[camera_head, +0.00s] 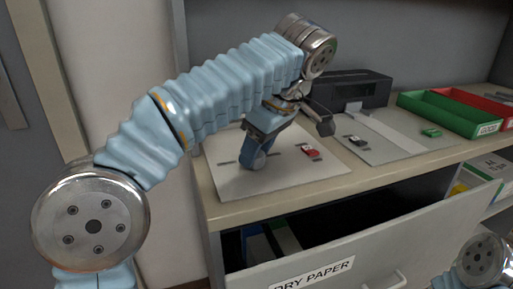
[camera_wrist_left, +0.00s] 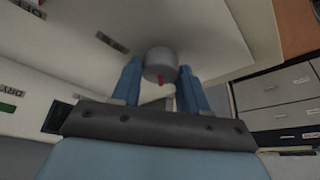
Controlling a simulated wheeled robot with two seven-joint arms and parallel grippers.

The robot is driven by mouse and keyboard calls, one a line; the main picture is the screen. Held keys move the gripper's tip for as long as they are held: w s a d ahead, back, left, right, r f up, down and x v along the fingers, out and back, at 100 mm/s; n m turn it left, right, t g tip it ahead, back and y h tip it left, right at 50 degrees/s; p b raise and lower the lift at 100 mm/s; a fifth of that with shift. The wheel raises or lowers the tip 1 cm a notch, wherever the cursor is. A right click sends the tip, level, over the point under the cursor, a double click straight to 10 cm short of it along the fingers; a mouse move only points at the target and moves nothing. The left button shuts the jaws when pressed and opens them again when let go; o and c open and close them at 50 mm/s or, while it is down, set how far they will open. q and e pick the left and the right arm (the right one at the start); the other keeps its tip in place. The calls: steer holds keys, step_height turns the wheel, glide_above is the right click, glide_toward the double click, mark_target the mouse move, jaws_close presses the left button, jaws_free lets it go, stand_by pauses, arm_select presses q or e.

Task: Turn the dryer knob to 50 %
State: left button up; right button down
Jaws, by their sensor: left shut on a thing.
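The dryer knob is a round grey knob (camera_head: 259,161) on a pale panel (camera_head: 290,178) lying on the counter. My left gripper (camera_head: 257,148) reaches down over it with its blue fingers shut around it. In the left wrist view the knob (camera_wrist_left: 159,63) sits between the two fingertips of this gripper (camera_wrist_left: 160,76), and a red pointer mark shows on the knob. The pointer's exact setting cannot be read. My right gripper is out of view.
A red switch (camera_head: 310,152) sits on the panel right of the knob. A dark box (camera_head: 350,90) stands behind. Green (camera_head: 450,112) and red (camera_head: 482,103) trays are at the right. An open drawer (camera_head: 400,237) labelled "DRY PAPER" juts out below the counter.

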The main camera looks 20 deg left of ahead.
arm_select(q)
steer(key=shift+n+g, duration=0.3)
steer(key=shift+n, duration=0.6)
steer(key=o, duration=1)
steer(key=shift+w, duration=0.1)
steer(key=shift+o, duration=0.2)
